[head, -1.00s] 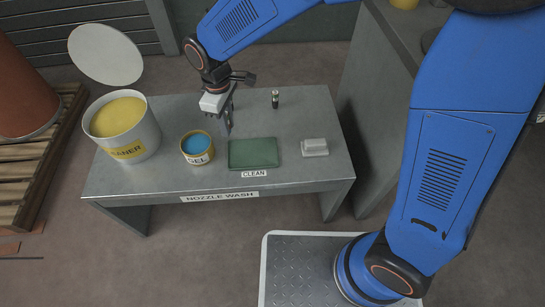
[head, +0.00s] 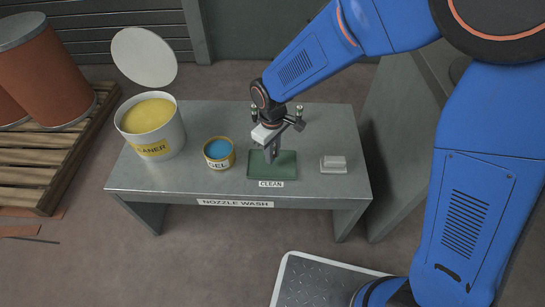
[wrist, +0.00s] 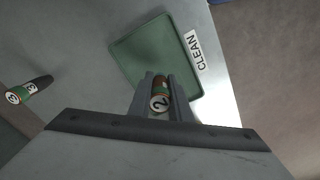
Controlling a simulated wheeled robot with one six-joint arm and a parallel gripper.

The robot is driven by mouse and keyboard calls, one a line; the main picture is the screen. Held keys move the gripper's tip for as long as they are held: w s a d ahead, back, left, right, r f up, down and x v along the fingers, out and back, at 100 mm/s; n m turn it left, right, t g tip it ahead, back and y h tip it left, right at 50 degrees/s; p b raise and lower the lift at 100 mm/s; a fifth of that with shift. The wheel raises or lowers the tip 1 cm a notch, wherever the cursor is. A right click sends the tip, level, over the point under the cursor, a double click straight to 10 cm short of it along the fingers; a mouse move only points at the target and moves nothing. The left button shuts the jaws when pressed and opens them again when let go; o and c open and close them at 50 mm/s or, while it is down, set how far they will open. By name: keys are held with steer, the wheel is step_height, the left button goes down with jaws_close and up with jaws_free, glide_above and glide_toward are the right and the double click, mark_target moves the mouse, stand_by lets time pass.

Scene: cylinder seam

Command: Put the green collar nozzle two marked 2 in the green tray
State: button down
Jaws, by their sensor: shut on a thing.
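My gripper (head: 271,152) is over the green tray (head: 285,172), fingers pointing down. In the wrist view my gripper (wrist: 160,84) is shut on the nozzle marked 2 (wrist: 160,92), which has a green collar, a brown body and a pale end face with a 2 towards the camera. The green tray (wrist: 135,50) lies beyond and beneath it. The fingers hide the nozzle in the head view, and I cannot tell whether it touches the tray. Another nozzle (wrist: 28,90) with a green band, its mark probably a 3, stands on the bench at the left.
Two small nozzles (head: 254,109) (head: 299,110) stand behind the tray. A gel tin (head: 219,154) and a cleaner bucket (head: 151,130) are to its left. A pale block (head: 334,164) is to its right. A CLEAN label (head: 270,184) lies at the tray's front edge.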

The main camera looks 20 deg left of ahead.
steer(key=shift+f, duration=1.15)
steer(key=shift+f, duration=0.1)
steer(key=c, duration=1.6)
jaws_free()
steer(key=shift+c, duration=0.2)
step_height(320, 180, up, 12)
steer(key=shift+r, duration=0.15)
